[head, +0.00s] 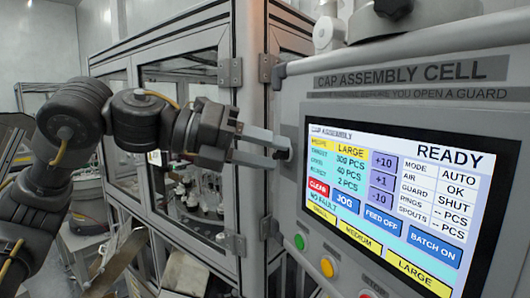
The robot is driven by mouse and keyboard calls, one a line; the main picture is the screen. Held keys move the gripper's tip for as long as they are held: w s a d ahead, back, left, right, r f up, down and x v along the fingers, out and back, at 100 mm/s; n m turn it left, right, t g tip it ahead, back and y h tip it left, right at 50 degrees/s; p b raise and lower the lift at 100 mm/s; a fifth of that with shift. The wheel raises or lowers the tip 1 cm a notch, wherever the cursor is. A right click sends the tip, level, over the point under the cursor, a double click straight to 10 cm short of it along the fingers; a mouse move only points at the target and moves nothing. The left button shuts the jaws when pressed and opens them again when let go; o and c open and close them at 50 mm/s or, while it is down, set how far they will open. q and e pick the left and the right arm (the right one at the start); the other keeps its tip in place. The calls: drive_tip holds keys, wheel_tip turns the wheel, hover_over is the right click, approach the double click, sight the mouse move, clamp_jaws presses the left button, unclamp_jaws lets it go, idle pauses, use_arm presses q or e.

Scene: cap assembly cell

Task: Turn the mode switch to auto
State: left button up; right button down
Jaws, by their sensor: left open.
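My left gripper (279,152) reaches in from the left with its fingers open, pointing right. Its tips are at the left edge of the grey control panel (293,100). A small dark part shows at the fingertips; I cannot tell whether it is finger pads or a knob. The mode switch cannot be made out for certain. The touch screen (395,200) on the panel reads READY, and its MODE line reads AUTO. My right gripper is not in view.
Below the screen are a green button (299,242), a yellow button (327,267) and a partly cut-off red one (366,293). Behind my left arm stands the framed guard cabinet (247,90) with windows and hinges. Its frame is close behind the gripper.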

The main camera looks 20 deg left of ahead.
use_arm(q)
drive_tip(key=shift+s+a, duration=0.15)
drive_tip(key=shift+a, duration=0.25)
drive_tip(key=b+v, duration=0.3)
drive_tip(key=v, duration=0.7)
drive_tip(key=shift+b, duration=0.4)
